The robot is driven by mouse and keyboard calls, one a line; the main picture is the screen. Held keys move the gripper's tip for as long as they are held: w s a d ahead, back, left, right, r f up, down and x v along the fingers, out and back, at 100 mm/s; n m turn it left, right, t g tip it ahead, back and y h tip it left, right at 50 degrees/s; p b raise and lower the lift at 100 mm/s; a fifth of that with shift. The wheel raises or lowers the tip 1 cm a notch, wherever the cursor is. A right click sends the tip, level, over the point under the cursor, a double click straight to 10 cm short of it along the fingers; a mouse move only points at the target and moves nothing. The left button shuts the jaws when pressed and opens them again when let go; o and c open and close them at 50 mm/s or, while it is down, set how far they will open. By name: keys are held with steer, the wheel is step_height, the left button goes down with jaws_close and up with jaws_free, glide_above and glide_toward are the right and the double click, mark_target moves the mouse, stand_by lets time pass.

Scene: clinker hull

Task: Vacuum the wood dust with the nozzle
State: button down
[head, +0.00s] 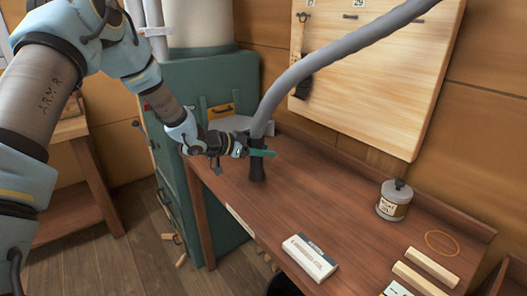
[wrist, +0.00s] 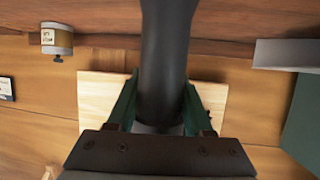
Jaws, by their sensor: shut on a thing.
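My gripper (head: 258,153) is shut on the black nozzle (head: 257,171) at the left part of the brown bench (head: 330,200). The nozzle stands roughly upright, its lower end at or just above the bench top; I cannot tell if it touches. A thick grey hose (head: 325,65) rises from it to the upper right. In the wrist view, the green fingers of my gripper (wrist: 157,103) press both sides of the dark nozzle (wrist: 166,50). I cannot make out wood dust on the bench top.
A labelled tin (head: 392,207), a white box (head: 309,257), wooden strips (head: 431,267) and an orange ring (head: 442,243) lie on the bench's right and front. A pale board (head: 375,85) stands behind. A green cabinet (head: 215,90) is left. The bench middle is clear.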

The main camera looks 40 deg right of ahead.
step_height(320, 180, up, 7)
steer(key=p, duration=0.5)
steer(key=shift+r, duration=0.1)
